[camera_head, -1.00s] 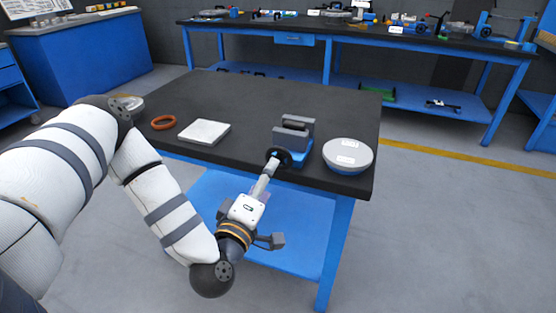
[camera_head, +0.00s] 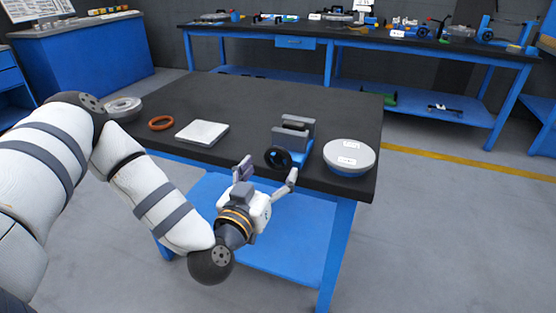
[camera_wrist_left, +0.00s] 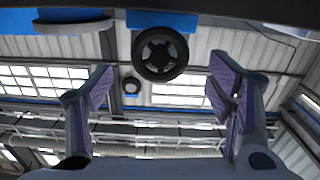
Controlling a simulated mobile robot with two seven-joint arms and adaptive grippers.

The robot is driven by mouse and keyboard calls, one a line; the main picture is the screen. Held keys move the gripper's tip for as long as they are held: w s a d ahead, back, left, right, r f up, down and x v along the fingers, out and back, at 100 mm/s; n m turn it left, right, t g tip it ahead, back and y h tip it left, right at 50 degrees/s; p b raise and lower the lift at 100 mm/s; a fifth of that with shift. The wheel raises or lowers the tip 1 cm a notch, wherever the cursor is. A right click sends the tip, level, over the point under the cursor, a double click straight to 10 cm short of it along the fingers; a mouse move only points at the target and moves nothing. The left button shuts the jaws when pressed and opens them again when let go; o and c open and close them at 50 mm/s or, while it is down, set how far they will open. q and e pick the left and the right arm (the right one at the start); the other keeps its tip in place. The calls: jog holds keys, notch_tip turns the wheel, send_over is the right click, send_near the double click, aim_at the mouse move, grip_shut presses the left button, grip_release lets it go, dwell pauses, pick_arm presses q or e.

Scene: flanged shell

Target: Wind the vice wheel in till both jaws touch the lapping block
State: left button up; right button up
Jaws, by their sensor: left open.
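The vice (camera_head: 303,151) has a blue base and grey jaws (camera_head: 291,138) and stands at the front edge of the black-topped bench. Its dark hand wheel (camera_head: 278,158) faces me; the wheel also shows in the left wrist view (camera_wrist_left: 160,54), with spokes and a hub. I cannot tell the lapping block apart from the grey parts at the jaws, nor whether the jaws touch it. My left gripper (camera_head: 267,172) is open and empty in front of the wheel, fingers spread to either side. In the left wrist view, its purple-padded fingers (camera_wrist_left: 163,87) stand wide apart. My right gripper is out of view.
On the bench (camera_head: 250,100) are a round white-topped thing (camera_head: 349,155) right of the vice, a pale square slab (camera_head: 202,132), an orange ring (camera_head: 162,123) and a grey round piece (camera_head: 122,107) at left. The bench's middle and back are clear.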

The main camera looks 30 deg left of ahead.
aim_at(277, 160)
pick_arm(q)
jog(key=x, duration=0.5)
jog(key=shift+w, duration=0.15)
jog(key=shift+c, duration=0.4)
jog(key=c, duration=1.1)
jog(key=shift+r+n, duration=0.1)
jog(key=shift+n, duration=0.6)
